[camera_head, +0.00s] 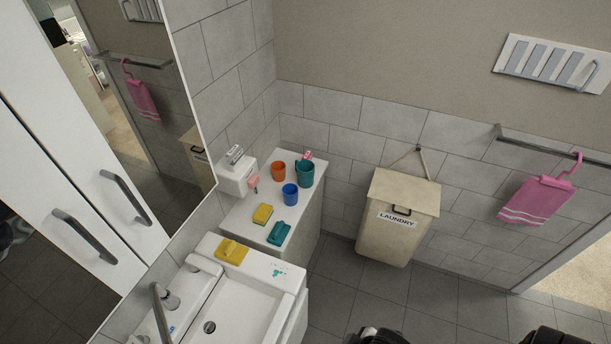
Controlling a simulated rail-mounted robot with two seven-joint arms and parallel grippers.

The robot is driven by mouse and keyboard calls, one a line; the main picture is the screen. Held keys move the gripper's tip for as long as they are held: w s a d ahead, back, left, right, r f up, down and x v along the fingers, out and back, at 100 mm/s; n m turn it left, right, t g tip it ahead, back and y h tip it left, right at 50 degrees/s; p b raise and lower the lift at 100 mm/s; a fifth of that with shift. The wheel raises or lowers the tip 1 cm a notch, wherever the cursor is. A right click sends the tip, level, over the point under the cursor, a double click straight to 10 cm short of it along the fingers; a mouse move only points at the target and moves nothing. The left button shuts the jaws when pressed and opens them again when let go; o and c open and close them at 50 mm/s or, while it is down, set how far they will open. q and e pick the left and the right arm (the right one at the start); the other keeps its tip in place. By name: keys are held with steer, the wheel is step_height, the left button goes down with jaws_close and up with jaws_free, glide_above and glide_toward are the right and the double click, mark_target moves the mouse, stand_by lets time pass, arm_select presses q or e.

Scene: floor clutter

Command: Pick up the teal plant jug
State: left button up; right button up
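The teal plant jug (305,174) stands upright at the far right end of a white counter top, near the tiled wall. It is a dark teal, round vessel, open at the top. A pink item partly shows behind it. Two dark parts of my own arms show at the bottom edge, one right of centre (378,336) and one near the right corner (548,337). Both are cut off by the frame, and no fingers can be made out. Both are far from the jug, and nothing of mine touches it.
An orange cup (278,171) and a blue mug (290,195) stand close to the jug. A yellow sponge (262,215) and a teal item (279,233) lie nearer. A white sink (250,306) is in front.

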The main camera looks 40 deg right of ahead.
arm_select(q)
steer(key=o, duration=1.1)
